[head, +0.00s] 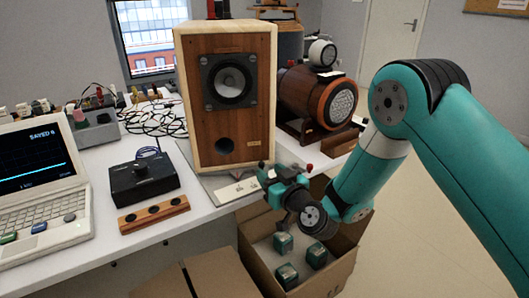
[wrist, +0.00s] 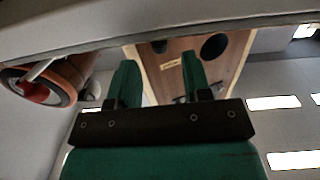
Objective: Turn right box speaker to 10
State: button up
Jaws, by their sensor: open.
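A wooden box speaker (head: 225,125) stands upright on the white table, with a round driver above a dark port hole. It also shows, seemingly upside down, behind my fingers in the wrist view (wrist: 215,75). A barrel-shaped speaker (head: 305,97) lies to its right. A black control box (head: 143,182) with a dark knob on top sits at the box speaker's left front. My gripper (head: 272,172) is just beyond the table's front edge, right of the box speaker's lower front. In the wrist view its two green fingers (wrist: 160,65) are apart with nothing between them.
A wooden strip (head: 153,214) with dark round spots lies before the control box. A laptop (head: 40,170) stands at left. A small pale plate (head: 236,191) lies before the speaker. An open carton (head: 340,262) holding several green-sided blocks is below my gripper.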

aim_at(263, 166)
jog(key=w+p, duration=0.1)
jog(key=w+a+p, duration=0.1)
jog(key=p, duration=0.1)
jog(key=shift+a+r, duration=0.2)
jog(key=shift+r, duration=0.1)
jog(key=shift+w+a+f+p, duration=0.3)
jog(key=shift+w+p, duration=0.2)
jog(key=shift+p, duration=0.35)
jog(key=shift+c, duration=0.3)
jog(key=shift+d, duration=0.1)
grip_shut()
